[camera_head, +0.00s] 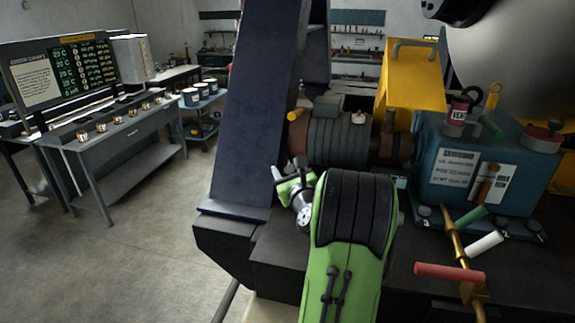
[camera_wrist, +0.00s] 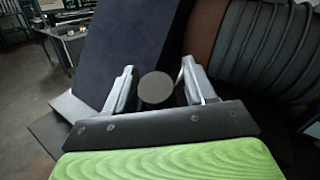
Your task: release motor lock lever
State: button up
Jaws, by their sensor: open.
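A dark ribbed motor (camera_head: 338,140) with brown ends lies behind my arm. A short orange-tipped handle (camera_head: 295,115) juts from its upper left; I cannot tell whether this is the lock lever. My gripper (camera_head: 288,172) is open at the motor's lower left, beside the dark slanted panel. The wrist view shows the two pale fingers (camera_wrist: 157,68) apart, with a grey round disc (camera_wrist: 155,88) between them. I cannot tell what the disc belongs to or whether a finger touches it. The ribbed motor (camera_wrist: 265,45) is at the upper right there.
A dark slanted panel (camera_head: 250,100) rises close to the left of my gripper. A teal box (camera_head: 485,165) with labels stands at right. In front of it is a brass rod (camera_head: 455,243) with red, white and green handles. A yellow housing (camera_head: 412,80) stands behind.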

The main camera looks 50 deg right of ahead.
jog(key=shift+c, duration=0.5)
grip_shut()
jog(key=shift+f, duration=0.1)
jog(key=b, duration=0.2)
jog(key=f+b, duration=0.1)
jog(key=b, duration=0.2)
jog(key=shift+s+a+n+t+h, duration=0.15)
jog(key=shift+a+n+t+h, duration=0.15)
jog(key=shift+a+t, duration=0.1)
jog(key=b, duration=0.2)
jog(key=a+n+t+b, duration=0.1)
jog(key=b, duration=0.1)
jog(key=shift+s+f, duration=0.2)
jog(key=shift+s, duration=0.05)
jog(key=shift+a+r+h+b, duration=0.15)
jog(key=shift+h+b, duration=0.15)
jog(key=shift+b, duration=0.45)
jog(key=shift+o, duration=0.5)
grip_release()
